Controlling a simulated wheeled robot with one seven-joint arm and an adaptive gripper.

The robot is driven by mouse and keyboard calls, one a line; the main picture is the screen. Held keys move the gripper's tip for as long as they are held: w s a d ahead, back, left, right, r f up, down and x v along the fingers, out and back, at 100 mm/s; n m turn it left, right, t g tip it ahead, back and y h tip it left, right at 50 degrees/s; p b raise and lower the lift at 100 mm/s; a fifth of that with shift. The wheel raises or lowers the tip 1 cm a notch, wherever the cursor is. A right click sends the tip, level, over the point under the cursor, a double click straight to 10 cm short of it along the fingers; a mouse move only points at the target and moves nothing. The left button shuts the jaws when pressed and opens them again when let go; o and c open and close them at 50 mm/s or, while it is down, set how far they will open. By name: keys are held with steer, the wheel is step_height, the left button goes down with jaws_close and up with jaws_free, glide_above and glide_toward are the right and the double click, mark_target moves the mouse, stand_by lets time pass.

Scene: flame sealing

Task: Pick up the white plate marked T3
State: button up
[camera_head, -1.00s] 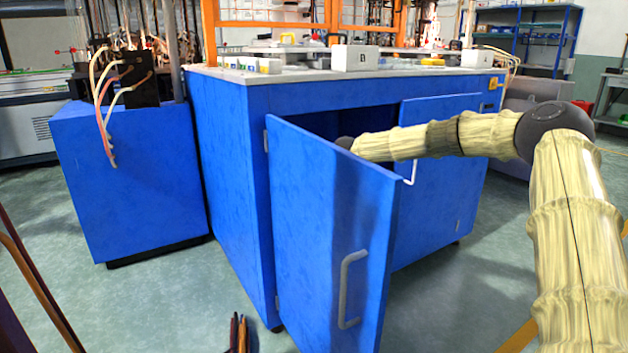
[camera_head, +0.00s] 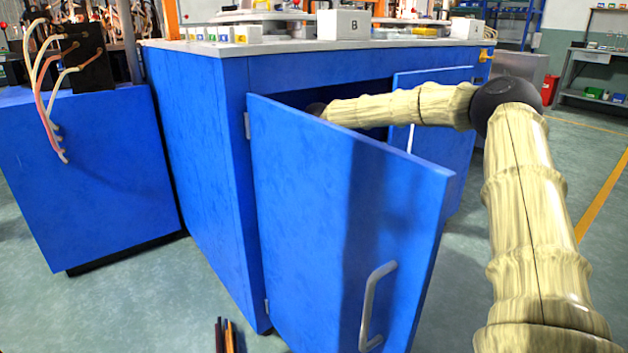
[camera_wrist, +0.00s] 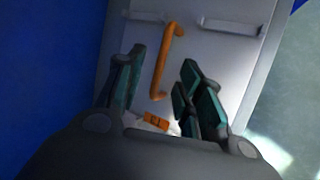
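In the wrist view a pale grey-white panel (camera_wrist: 203,60) with an orange bar handle (camera_wrist: 163,62) lies ahead of my gripper (camera_wrist: 162,66). It may be the white plate, but I cannot read a T3 mark. A small orange-and-white patch (camera_wrist: 156,121) shows low between the fingers. My gripper is open, its dark green fingers on either side of the handle's line. I cannot tell how far the handle is from the fingertips. In the head view my arm reaches into the blue cabinet (camera_head: 205,170) behind its open door, which hides my gripper.
The near blue door (camera_head: 330,200) stands open, close to my forearm. A second blue door (camera_head: 432,90) is open on the right. The worktop (camera_head: 300,45) above holds a white block marked B (camera_head: 343,24). A separate blue cabinet (camera_head: 90,170) stands left. Floor at right is clear.

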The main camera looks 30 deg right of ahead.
steer(key=shift+b+x, duration=0.8)
steer(key=shift+x, duration=1.05)
jaws_close()
